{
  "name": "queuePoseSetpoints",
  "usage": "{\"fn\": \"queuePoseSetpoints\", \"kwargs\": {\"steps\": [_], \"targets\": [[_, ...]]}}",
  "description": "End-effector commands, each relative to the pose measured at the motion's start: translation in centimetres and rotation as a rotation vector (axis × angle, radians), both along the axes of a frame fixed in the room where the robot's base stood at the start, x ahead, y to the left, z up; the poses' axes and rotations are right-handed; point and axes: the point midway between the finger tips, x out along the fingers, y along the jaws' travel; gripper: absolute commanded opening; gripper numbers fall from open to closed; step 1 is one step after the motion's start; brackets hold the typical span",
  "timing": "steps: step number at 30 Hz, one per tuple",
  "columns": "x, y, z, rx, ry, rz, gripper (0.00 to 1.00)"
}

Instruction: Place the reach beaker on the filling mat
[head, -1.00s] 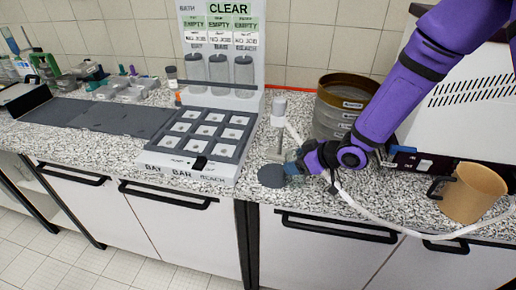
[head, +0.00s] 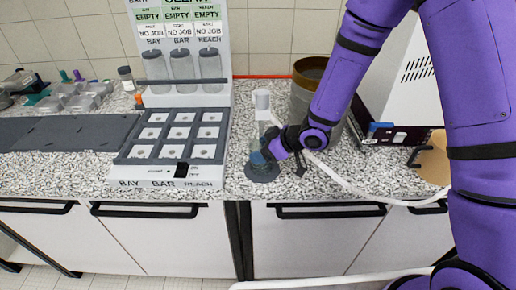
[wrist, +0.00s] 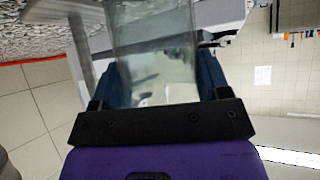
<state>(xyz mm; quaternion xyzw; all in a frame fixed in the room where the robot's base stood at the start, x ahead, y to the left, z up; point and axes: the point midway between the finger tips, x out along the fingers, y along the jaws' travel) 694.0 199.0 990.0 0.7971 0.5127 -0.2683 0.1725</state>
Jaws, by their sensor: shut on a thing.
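My gripper (head: 267,151) is shut on a clear glass beaker (head: 256,142). In the wrist view the beaker (wrist: 155,45) sits upright between the two blue fingers of my gripper (wrist: 160,80), and no label on it can be read. The filling mat (head: 262,175) is a dark round disc on the speckled counter. The beaker is over the mat, below the white-capped filling spout (head: 262,101). My fingers partly hide the beaker, and I cannot tell whether its base touches the mat.
A grey rack with a grid of white pads (head: 178,135) stands to the left, with several clear cylinders (head: 182,65) on the panel behind it. A sieve stack (head: 305,95) stands behind my arm.

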Motion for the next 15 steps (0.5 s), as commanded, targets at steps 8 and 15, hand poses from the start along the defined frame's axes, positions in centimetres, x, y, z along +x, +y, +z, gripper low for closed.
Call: {"fn": "queuePoseSetpoints", "kwargs": {"steps": [8,15], "targets": [[-0.01,0.06,-0.25,0.000,0.000,0.001,0.95],[-0.01,0.05,-0.24,0.000,0.000,0.001,0.95]]}}
